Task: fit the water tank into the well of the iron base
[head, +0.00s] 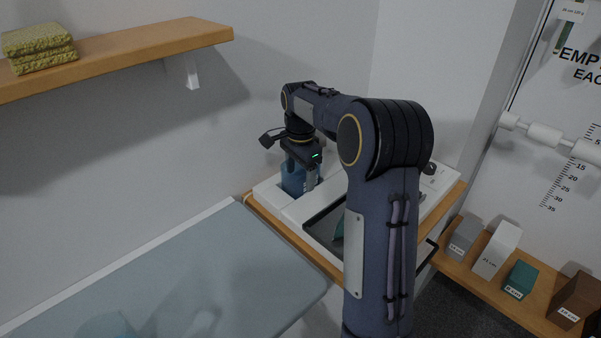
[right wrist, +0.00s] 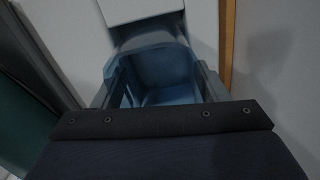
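The blue, see-through water tank (head: 292,178) is at the left end of the white iron base (head: 270,190). It looks upright, with its lower part inside or right at the well; how deep it sits is hidden. My right gripper (head: 301,166) points down over it. In the right wrist view the tank (right wrist: 165,72) fills the space between the two fingers (right wrist: 160,90), which appear to press on its sides. A white part of the base (right wrist: 140,10) lies just beyond the tank. My left gripper is not in view.
The base stands on a wooden shelf (head: 444,204), partly hidden by my right arm. A pale blue ironing board (head: 200,270) lies in front. A wall shelf (head: 150,45) holds folded green towels (head: 38,48). Labelled blocks (head: 497,250) stand on a low shelf at right.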

